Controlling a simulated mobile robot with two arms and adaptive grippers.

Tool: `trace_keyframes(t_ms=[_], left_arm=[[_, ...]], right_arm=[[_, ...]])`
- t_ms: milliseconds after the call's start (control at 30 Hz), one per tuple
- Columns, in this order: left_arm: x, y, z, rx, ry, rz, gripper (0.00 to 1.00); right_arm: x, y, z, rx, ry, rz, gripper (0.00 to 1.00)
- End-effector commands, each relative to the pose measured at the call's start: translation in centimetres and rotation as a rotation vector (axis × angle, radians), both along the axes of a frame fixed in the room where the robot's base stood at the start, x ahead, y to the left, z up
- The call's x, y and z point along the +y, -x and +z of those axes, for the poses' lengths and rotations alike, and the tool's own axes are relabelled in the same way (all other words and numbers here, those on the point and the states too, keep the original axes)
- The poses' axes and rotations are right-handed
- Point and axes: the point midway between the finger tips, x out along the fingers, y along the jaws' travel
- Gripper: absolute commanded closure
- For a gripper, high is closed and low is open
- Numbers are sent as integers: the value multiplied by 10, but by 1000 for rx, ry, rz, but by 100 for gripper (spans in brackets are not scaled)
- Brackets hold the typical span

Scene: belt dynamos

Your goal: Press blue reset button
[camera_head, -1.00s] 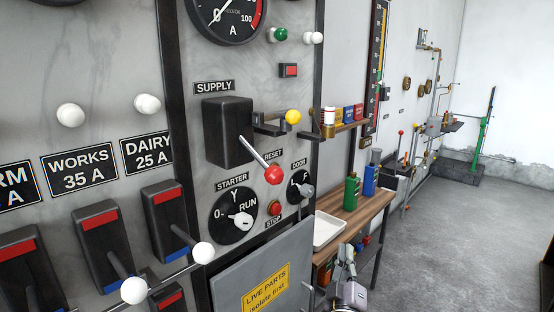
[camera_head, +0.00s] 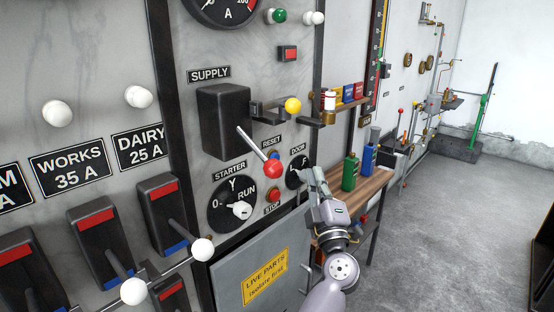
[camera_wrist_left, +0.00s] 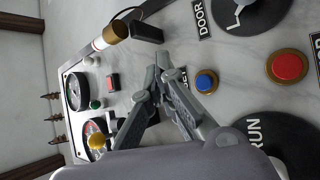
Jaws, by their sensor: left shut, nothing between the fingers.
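The blue reset button (camera_wrist_left: 206,81) shows in the left wrist view, in a brass-coloured ring beside the red stop button (camera_wrist_left: 288,67). In the head view the RESET label (camera_head: 271,142) shows, and the supply lever's red ball (camera_head: 272,168) largely hides the spot under it. My left gripper (camera_head: 309,174) is in front of the panel's right edge, by the DOOR dial and right of the RESET label. In the left wrist view its fingers (camera_wrist_left: 158,72) are shut and empty, left of the blue button. I cannot tell contact with the panel. My right gripper is not in view.
The supply lever's ball sticks out near the buttons. The starter dial (camera_head: 232,204) and DOOR dial (camera_head: 296,172) are close by. A grey cabinet door (camera_head: 235,270) with a yellow sign is below. A wooden bench (camera_head: 378,184) with bottles stands right. The floor (camera_head: 460,220) is clear.

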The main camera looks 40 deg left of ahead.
Motion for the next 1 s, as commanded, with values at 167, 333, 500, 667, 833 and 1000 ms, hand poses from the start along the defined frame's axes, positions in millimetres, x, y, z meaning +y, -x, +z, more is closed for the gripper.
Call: trace_keyframes(t_ms=[167, 333, 500, 667, 833, 1000], left_arm=[[25, -1, 1, -2, -4, 4, 100], [49, -3, 1, -1, -4, 3, 100], [67, -5, 3, -1, -3, 2, 100], [76, -6, 1, 0, -1, 1, 100], [79, -6, 1, 0, -1, 0, 100], [79, -6, 0, 0, -1, 1, 100]], right_arm=[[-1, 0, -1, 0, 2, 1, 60], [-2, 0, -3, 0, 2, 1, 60], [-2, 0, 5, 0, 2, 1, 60], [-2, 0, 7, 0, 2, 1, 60], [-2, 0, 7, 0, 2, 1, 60], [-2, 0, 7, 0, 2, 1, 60]])
